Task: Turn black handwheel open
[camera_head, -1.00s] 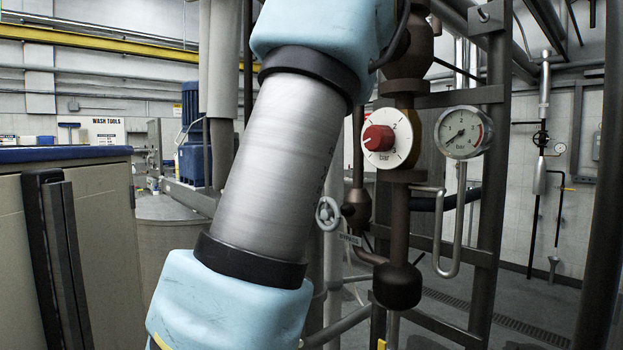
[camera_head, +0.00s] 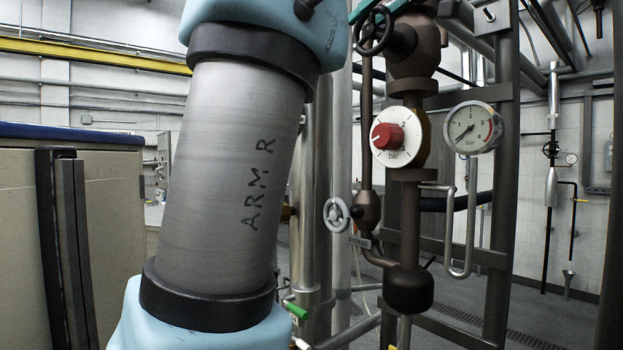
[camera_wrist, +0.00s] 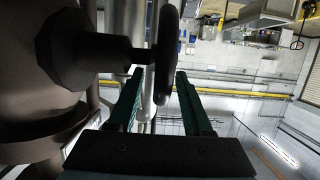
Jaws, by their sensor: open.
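The black handwheel (camera_head: 374,30) sits at the top of the brown pipework in the head view, beside a valve body. In the wrist view the black handwheel (camera_wrist: 168,55) is seen nearly edge-on, with its stem running left to the dark valve body (camera_wrist: 50,75). My gripper (camera_wrist: 158,78) is open, with one green finger on each side of the lower rim. The rim reaches between the fingers; I cannot tell whether it touches either. My arm's upper part fills the left middle of the head view.
Near the black handwheel are a red knob on a white dial (camera_head: 388,137), a pressure gauge (camera_head: 470,127) and a grey bypass handwheel (camera_head: 337,214). A dark upright frame post (camera_head: 503,200) stands right of the pipes. A beige cabinet (camera_head: 110,240) is at left.

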